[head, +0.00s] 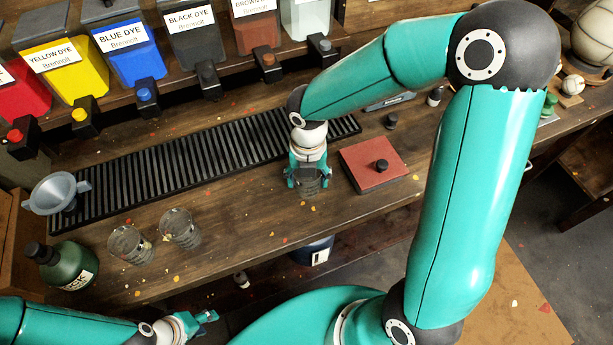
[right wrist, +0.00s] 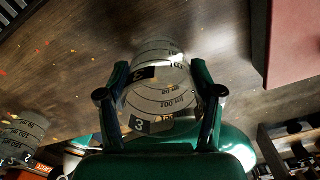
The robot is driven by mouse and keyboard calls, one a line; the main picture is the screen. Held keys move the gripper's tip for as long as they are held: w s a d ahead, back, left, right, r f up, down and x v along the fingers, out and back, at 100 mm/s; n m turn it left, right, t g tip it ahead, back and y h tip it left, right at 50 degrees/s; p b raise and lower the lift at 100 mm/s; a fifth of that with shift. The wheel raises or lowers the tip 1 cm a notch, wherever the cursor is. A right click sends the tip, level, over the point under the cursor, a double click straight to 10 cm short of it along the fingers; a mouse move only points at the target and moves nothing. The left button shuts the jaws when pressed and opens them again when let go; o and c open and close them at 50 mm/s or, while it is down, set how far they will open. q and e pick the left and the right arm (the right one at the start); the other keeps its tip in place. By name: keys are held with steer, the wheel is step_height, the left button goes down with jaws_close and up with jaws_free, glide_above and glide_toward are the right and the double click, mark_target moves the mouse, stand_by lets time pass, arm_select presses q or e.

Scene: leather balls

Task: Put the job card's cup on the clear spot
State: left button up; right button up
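My right gripper (head: 307,180) is above the wooden bench, with its fingers on both sides of a clear graduated cup (head: 313,187). In the right wrist view this cup (right wrist: 160,88) sits between the fingers, which appear to touch its sides; a dark label on it reads 3. I cannot tell whether it is off the bench. Two more clear cups, a left one (head: 126,246) and a right one (head: 180,230), stand on the bench at the left. My left gripper (head: 208,322) is low at the front, apart from the cups, and looks open and empty. I cannot make out a job card.
A black slatted grate (head: 170,168) runs along the bench, with a grey funnel (head: 58,193) at its left end. A green bottle (head: 66,266) stands at front left. A red block (head: 378,168) with a black knob lies right of my right gripper. Dye containers (head: 125,47) line the back.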

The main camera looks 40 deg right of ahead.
steer(key=shift+o, duration=1)
steer(key=shift+r, duration=0.15)
step_height(320, 180, up, 12)
steer(key=shift+p, duration=0.35)
